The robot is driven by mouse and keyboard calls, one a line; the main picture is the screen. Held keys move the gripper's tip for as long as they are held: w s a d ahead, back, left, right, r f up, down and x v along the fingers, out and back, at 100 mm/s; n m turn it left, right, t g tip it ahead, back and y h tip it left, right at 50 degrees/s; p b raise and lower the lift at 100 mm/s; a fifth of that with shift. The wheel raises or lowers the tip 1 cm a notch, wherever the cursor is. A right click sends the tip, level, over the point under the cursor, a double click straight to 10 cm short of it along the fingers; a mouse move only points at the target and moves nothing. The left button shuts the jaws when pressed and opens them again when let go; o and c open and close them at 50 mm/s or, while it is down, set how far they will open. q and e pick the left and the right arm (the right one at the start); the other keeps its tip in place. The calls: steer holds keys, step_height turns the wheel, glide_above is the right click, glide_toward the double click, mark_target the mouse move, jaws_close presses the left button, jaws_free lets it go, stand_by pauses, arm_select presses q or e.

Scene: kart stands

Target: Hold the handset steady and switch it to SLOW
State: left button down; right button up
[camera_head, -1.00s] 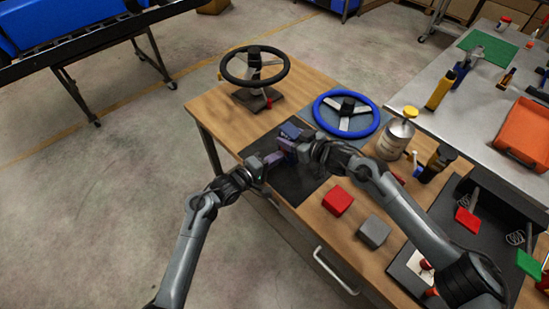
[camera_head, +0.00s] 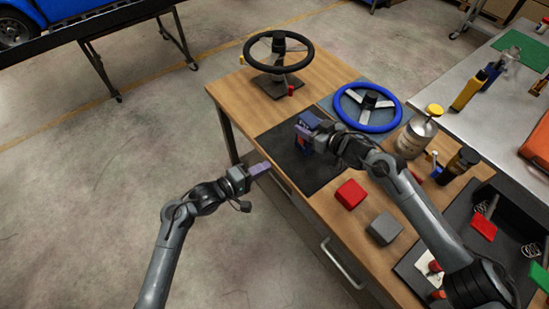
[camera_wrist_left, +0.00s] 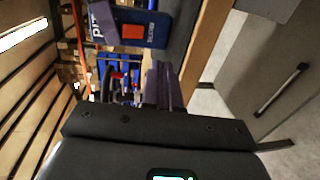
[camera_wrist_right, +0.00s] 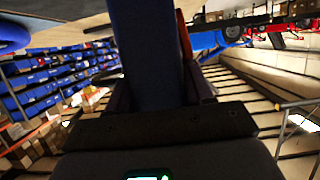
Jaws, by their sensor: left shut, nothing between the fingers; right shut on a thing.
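The handset (camera_head: 303,142) is a dark blue block, held above the dark mat by my right gripper (camera_head: 313,125). In the left wrist view, the handset (camera_wrist_left: 152,30) shows a light label, partly cut off, and an orange-red patch. Its switch setting cannot be read. In the right wrist view, the handset's plain blue back (camera_wrist_right: 148,55) stands between the shut fingers. My left gripper (camera_head: 261,169) is shut and empty, off the bench's front edge, to the left of and nearer than the handset, and apart from it.
The dark mat (camera_head: 322,176) lies on the wooden bench. A black steering wheel (camera_head: 312,55) on a stand is behind, and a blue wheel (camera_head: 398,121) lies to the right. A red block (camera_head: 350,194), grey block (camera_head: 384,228) and metal can (camera_head: 414,138) are right of the mat.

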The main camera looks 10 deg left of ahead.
arm_select(q)
steer(key=shift+s+a+f, duration=0.15)
steer(key=shift+s+a, duration=0.55)
steer(key=shift+s, duration=0.05)
arm_select(e)
steer(key=shift+a+f, duration=0.1)
steer(key=o, duration=1.3)
steer(key=shift+s, duration=0.1)
